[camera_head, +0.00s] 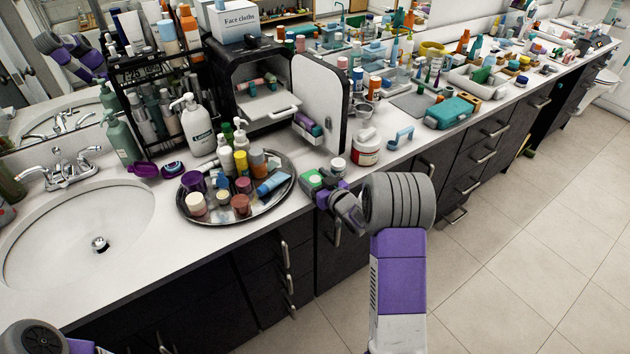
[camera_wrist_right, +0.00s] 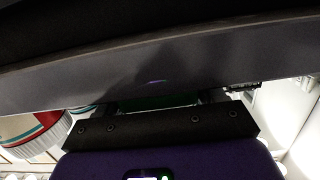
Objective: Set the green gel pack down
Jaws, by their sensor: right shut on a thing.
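The green gel pack (camera_head: 316,180) shows as a small green patch at my right gripper (camera_head: 322,188), over the counter between the round tray and the white jar with a red label. My right gripper is shut on it and hides most of it. In the right wrist view a dark green strip of the pack (camera_wrist_right: 155,102) shows behind the gripper's dark bar. I cannot tell whether the pack touches the counter (camera_head: 300,222). My left gripper is out of view; only part of my left arm shows at the bottom left corner.
A round metal tray (camera_head: 232,217) crowded with bottles and jars stands left of the gripper. An open black cabinet (camera_head: 234,105) with a white door (camera_head: 318,98) is behind. A white jar with a red label (camera_head: 366,150) and small jar (camera_head: 338,164) are close by. The sink (camera_head: 75,235) is far left.

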